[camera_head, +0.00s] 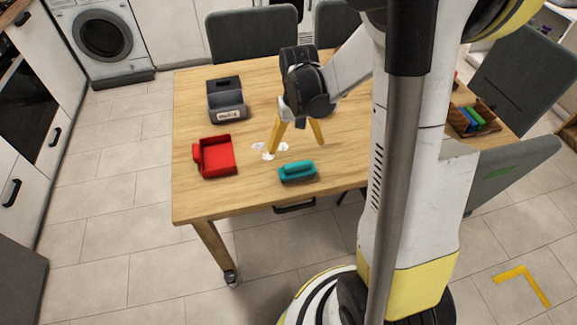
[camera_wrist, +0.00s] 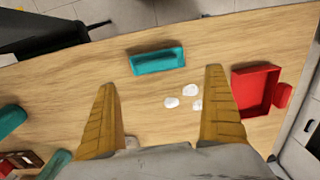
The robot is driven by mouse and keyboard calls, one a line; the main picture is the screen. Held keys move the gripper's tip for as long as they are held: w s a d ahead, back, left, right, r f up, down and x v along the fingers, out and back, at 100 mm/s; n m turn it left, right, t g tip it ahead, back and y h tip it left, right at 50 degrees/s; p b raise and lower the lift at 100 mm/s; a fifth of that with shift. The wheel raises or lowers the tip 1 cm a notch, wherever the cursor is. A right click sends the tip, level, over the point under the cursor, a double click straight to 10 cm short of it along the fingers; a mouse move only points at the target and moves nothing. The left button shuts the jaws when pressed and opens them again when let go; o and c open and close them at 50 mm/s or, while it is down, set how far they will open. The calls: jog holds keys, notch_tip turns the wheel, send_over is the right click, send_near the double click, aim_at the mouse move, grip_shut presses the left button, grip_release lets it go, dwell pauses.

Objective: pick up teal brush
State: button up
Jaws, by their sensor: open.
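The teal brush (camera_head: 297,172) lies on the wooden table near its front edge, its handle bar on top of a block-like base. In the wrist view the teal brush (camera_wrist: 158,61) lies beyond the fingertips, between their lines and apart from them. My gripper (camera_head: 296,146) is open and empty above the table, behind the brush in the head view. Its two yellow fingers point down, and they also show spread apart in the wrist view (camera_wrist: 160,80).
A red open dustpan-like tray (camera_head: 218,157) sits left of the brush. Several white scraps (camera_head: 268,151) lie between them. A grey labelled box (camera_head: 226,100) stands behind. A wooden rack with coloured items (camera_head: 473,119) is far right. Chairs surround the table (camera_head: 200,206).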

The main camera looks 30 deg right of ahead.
aim_at(298, 163)
notch_tip(298, 163, down, 5)
jog(key=shift+w+r+b, duration=0.1)
jog(key=shift+r+b, duration=0.1)
jog(key=shift+b, duration=0.65)
jog(key=f+b, duration=0.1)
jog(key=f, duration=0.1)
jog(key=f+b, duration=0.2)
jog(key=f, duration=0.1)
jog(key=shift+d+f, duration=0.3)
jog(key=shift+r, duration=0.15)
jog(key=c, duration=1.2)
